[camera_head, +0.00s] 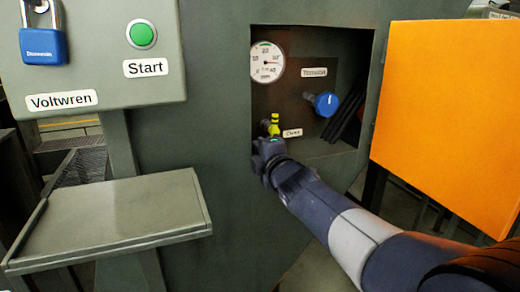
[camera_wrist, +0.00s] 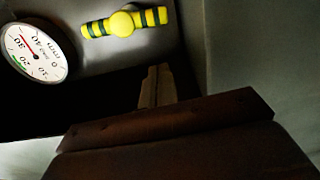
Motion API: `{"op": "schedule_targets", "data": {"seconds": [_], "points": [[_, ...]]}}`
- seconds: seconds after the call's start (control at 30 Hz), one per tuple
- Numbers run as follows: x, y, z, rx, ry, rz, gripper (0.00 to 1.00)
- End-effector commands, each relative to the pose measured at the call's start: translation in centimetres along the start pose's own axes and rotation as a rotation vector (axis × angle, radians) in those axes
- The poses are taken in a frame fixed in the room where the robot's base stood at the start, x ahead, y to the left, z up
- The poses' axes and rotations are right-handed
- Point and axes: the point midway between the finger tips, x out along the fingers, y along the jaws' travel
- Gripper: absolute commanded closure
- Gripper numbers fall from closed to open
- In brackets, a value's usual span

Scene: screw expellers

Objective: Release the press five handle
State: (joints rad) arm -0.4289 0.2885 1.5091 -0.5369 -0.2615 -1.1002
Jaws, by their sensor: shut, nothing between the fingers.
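The yellow-and-black striped handle (camera_head: 271,125) is inside the recess of the green press (camera_head: 225,120), below the round gauge. In the wrist view the handle (camera_wrist: 122,22) lies nearly level across the top, with a round yellow hub at its middle. My gripper (camera_head: 269,141) reaches into the recess from the lower right and overlaps the handle's lower end in the head view. In the wrist view my gripper's fingers (camera_wrist: 157,84) are together and empty, pointing up below and right of the handle. A visible gap separates them from the handle in that picture.
A round gauge (camera_head: 267,62) sits above the handle and also shows in the wrist view (camera_wrist: 36,51). A blue knob (camera_head: 326,104) is to its right. An open orange door (camera_head: 445,120) stands right of the recess. A green Start button (camera_head: 142,35) and blue padlock (camera_head: 43,45) are at left.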

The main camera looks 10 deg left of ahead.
Motion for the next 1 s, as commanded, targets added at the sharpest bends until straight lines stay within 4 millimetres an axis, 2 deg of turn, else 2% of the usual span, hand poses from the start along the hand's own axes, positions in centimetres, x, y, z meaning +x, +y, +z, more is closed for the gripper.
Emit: {"op": "schedule_targets", "data": {"seconds": [0.6,0.8,1.0], "points": [[-8.7,0.2,0.0,0.001,-0.001,0.001,1.00],[-9.9,0.0,0.0,0.000,0.000,-0.001,1.00],[-10.0,0.0,0.0,0.000,0.000,-0.001,1.00]]}}
